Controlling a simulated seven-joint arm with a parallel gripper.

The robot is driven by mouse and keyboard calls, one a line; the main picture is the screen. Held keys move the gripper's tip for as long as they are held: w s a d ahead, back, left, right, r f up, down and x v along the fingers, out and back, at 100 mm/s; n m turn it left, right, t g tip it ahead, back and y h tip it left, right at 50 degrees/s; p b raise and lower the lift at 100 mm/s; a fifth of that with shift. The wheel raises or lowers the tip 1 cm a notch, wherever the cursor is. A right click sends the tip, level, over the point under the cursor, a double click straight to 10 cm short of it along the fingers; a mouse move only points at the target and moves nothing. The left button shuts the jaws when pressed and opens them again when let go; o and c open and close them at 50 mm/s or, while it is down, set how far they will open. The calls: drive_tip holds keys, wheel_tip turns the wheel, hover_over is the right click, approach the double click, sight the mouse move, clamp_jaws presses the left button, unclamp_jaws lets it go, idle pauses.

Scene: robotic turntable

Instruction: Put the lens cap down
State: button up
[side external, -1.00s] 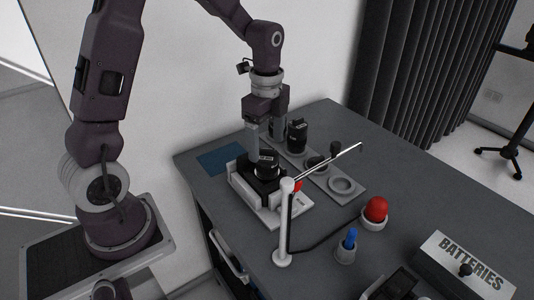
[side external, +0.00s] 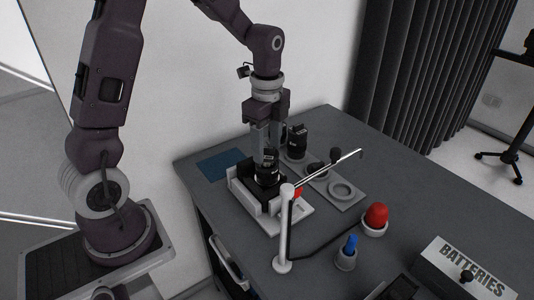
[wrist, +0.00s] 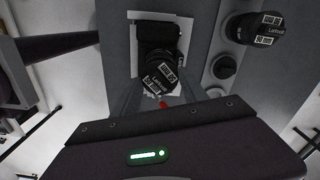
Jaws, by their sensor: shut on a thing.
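A black camera (side external: 244,172) lies on a white stand (side external: 285,222) with its lens facing up. A black lens cap (side external: 268,157) with white code labels sits at the top of the lens. My gripper (side external: 267,153) points down from above and its fingers are closed in on the cap. In the wrist view, the cap (wrist: 158,82) shows between the fingers, in front of the camera body (wrist: 160,34). I cannot tell whether the cap is clear of the lens.
A grey tray (side external: 321,177) behind the camera holds a second lens (side external: 297,142), a small dark round part (side external: 318,168) and an empty ring (side external: 341,188). A white post (side external: 284,236) with a thin arm stands in front.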

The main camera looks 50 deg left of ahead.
drive_tip(key=r, duration=0.7)
drive_tip(key=shift+a+r, duration=0.1)
drive_tip(key=shift+a, duration=0.15)
drive_tip(key=a+f+n, duration=0.4)
drive_tip(key=a, duration=0.3)
drive_tip(key=n, duration=0.5)
hover_over(226, 166)
wheel_tip(226, 166, down, 7)
wheel_tip(226, 166, down, 10)
drive_tip(key=shift+f, duration=0.25)
drive_tip(key=o, duration=1.3)
drive_tip(key=shift+f, duration=0.1)
